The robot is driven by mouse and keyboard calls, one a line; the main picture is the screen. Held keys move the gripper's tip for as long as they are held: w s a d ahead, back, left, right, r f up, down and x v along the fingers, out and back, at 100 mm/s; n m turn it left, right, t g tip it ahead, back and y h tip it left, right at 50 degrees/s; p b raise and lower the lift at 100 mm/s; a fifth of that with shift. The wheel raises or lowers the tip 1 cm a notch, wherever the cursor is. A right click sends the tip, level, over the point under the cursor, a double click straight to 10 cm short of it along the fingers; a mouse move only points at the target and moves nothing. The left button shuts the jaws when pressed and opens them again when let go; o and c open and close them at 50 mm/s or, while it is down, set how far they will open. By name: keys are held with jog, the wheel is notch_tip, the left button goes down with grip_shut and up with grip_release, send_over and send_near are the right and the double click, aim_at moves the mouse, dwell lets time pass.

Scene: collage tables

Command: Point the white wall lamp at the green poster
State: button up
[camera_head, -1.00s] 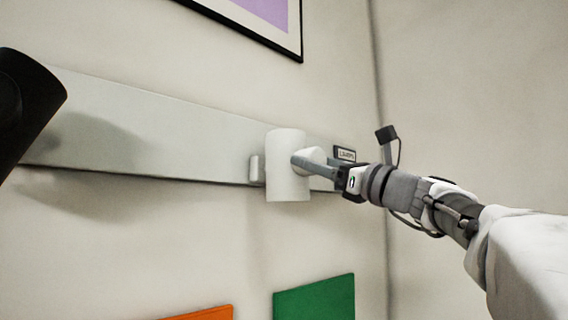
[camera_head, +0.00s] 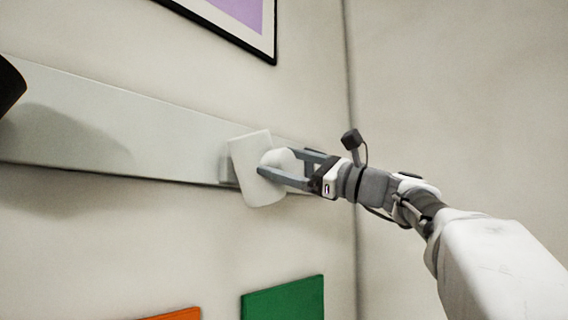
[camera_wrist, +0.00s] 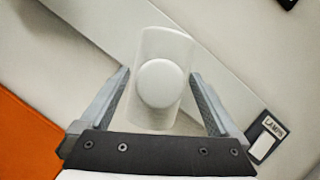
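The white wall lamp (camera_head: 245,158) is a white cylinder on the grey wall rail, with a round white knob (camera_head: 279,160) facing my arm. The lamp is tilted, its top to the left and its lower end down and to the right. The green poster (camera_head: 284,301) is on the wall below it, cut off by the bottom edge. My gripper (camera_head: 282,163) has its fingers spread on either side of the knob. In the wrist view, the knob (camera_wrist: 161,83) sits between the fingers of my gripper (camera_wrist: 159,78) with gaps on both sides.
The grey rail (camera_head: 70,120) runs along the wall. A black lamp (camera_head: 8,85) is at the left edge. An orange poster (camera_head: 178,314) is at the bottom, left of the green one. A purple framed picture (camera_head: 245,12) hangs above. A LAMPS label plate (camera_wrist: 266,138) shows in the wrist view.

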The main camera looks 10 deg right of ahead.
jog(key=b+v, duration=0.4)
jog(key=v, duration=1.3)
jog(key=shift+d, duration=0.2)
